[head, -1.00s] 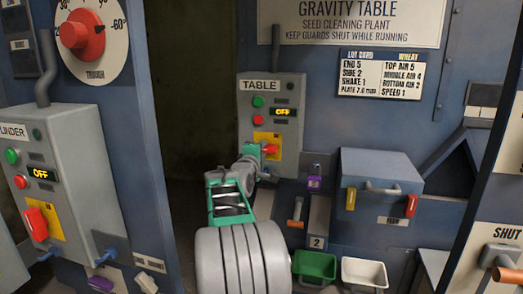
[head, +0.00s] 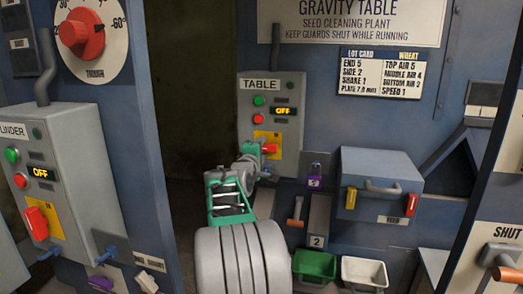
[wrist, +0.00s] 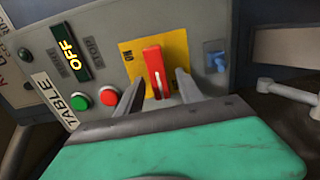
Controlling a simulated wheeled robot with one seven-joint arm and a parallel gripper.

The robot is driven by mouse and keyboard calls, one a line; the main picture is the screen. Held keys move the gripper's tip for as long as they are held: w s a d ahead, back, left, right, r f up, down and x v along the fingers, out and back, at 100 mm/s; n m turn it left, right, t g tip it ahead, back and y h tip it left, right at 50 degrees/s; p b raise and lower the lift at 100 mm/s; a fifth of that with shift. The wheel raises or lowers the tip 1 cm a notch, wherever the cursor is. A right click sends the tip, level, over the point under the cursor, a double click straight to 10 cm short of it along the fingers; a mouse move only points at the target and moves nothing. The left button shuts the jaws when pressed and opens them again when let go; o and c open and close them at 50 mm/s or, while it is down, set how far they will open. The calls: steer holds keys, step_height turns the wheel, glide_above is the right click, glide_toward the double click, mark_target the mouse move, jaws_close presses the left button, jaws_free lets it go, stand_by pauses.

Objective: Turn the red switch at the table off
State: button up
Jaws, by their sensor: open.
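The red switch handle (head: 269,148) is on a yellow plate low on the grey TABLE box (head: 287,112). In the head view the handle lies about level, and my arm hides part of the plate. In the wrist view the red handle (wrist: 154,70) stands between the two fingers of my gripper (wrist: 158,92). The fingers are apart, one on each side of its lower end; I cannot tell if either touches it. "ON" shows on the yellow plate left of the handle. The display (head: 285,111) reads OFF.
A green button (wrist: 81,102) and red button (wrist: 108,95) sit close to the left finger in the wrist view. A blue toggle (wrist: 216,60) is to the right. The similar "-LINDER" box (head: 75,150) has its own red handle (head: 37,223). A grey FEED box (head: 381,170) stands right.

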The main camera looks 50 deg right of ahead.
steer(key=b+v, duration=0.1)
steer(key=v, duration=0.6)
steer(key=shift+a, duration=0.35)
steer(key=shift+s, duration=0.15)
